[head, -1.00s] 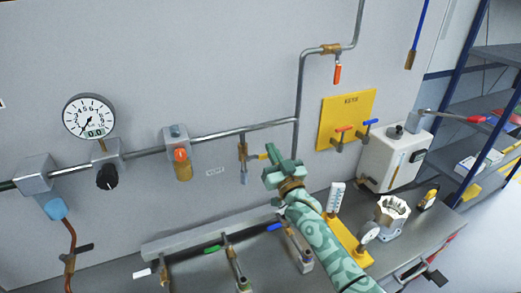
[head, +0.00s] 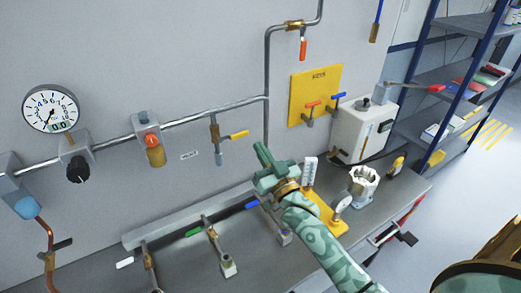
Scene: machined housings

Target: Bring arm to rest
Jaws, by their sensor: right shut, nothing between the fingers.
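My right arm (head: 322,238), covered in a green pattern, reaches in from the lower right over the bench. My right gripper (head: 260,150) is at its end, shut and empty, in front of the wall. It shows right of and a little below the yellow-handled valve (head: 216,140), with a gap between them in the picture. How far it stands from the wall I cannot tell. My left gripper is not in view.
The bench (head: 262,262) carries colour-handled valves, a yellow gauge stand (head: 326,214) and a metal housing (head: 364,186). A white box (head: 360,130) with a red-tipped lever stands behind. The pipe (head: 200,118) and pressure gauge (head: 50,108) are on the wall. Shelves (head: 455,75) stand right, beside clear floor.

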